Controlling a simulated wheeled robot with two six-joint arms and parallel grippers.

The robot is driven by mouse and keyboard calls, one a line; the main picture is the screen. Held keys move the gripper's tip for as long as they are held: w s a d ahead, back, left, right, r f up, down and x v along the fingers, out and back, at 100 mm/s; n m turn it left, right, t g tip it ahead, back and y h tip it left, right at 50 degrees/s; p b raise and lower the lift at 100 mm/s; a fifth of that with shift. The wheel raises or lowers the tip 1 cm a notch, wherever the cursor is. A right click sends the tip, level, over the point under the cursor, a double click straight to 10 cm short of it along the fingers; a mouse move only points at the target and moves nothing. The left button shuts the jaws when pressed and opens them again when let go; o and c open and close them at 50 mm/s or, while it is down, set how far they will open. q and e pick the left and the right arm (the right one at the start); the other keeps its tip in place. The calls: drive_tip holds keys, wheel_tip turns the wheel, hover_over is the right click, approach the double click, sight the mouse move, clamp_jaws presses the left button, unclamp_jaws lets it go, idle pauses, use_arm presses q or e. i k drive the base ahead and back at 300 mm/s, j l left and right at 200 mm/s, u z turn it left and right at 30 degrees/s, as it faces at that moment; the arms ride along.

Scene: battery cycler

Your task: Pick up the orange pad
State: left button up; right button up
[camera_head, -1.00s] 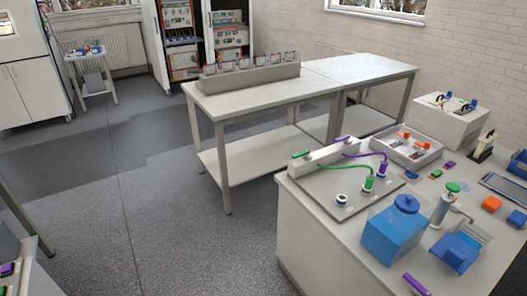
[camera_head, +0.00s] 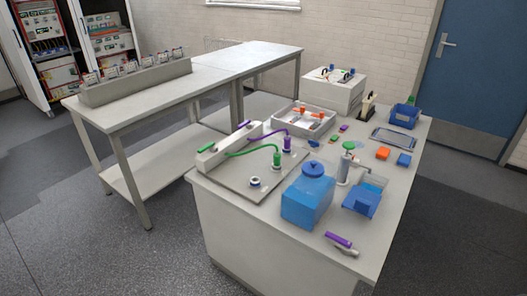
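The orange pad (camera_head: 383,153) is a small orange block lying on the right part of the near white table (camera_head: 232,219). A blue block (camera_head: 404,159) lies just right of it, and the grey flat tray (camera_head: 393,138) is just behind it. Nothing covers the pad. Neither of my grippers shows in the view.
A blue jug-like container (camera_head: 308,198), a green-topped pump (camera_head: 348,165) and a blue bin (camera_head: 361,200) stand in front of the pad. A white tray (camera_head: 286,125) with orange items and a white box (camera_head: 333,92) stand behind left. Floor is clear right of the table.

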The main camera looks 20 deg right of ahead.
sight(383, 153)
drive_tip(key=z, duration=1.65)
drive_tip(key=i+l+u, duration=0.1)
drive_tip(key=i+l, duration=0.25)
drive_tip(key=i+l+u, duration=0.1)
drive_tip(key=i+l, duration=0.2)
drive_tip(key=i+l+u, duration=0.1)
drive_tip(key=i+l, duration=0.2)
drive_tip(key=l, duration=0.25)
drive_tip(key=i+l+u, duration=0.15)
drive_tip(key=l, duration=0.3)
drive_tip(key=i, duration=0.1)
